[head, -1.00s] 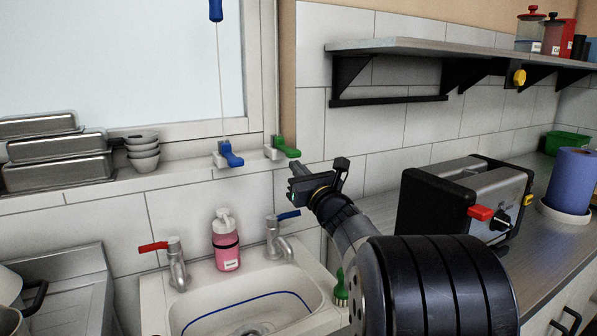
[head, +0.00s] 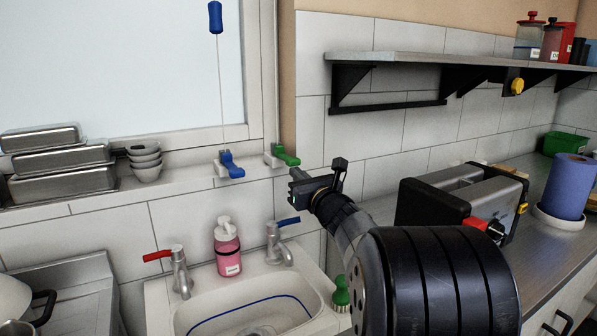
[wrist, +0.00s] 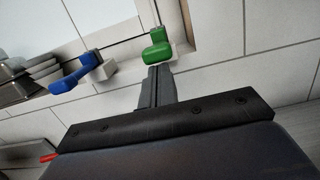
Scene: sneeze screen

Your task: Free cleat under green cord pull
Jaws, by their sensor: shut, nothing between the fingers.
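The green cleat (head: 284,157) sits on a pale block on the window ledge, at the right end by the window frame. Its green lever also shows in the wrist view (wrist: 157,50), just beyond my fingertips. No green cord pull is visible in either view. My gripper (head: 294,188) is shut and empty, below and slightly right of the green cleat in the head view. In the wrist view my closed fingers (wrist: 160,76) point up toward the green lever. Whether they touch it I cannot tell.
A blue cleat (head: 230,165) stands left of the green one, with a thin cord above it and a blue pull (head: 215,17). Steel trays (head: 65,180) and stacked bowls (head: 145,163) occupy the ledge. The sink's red and blue taps, pink soap bottle (head: 227,248) and toaster (head: 460,205) are below.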

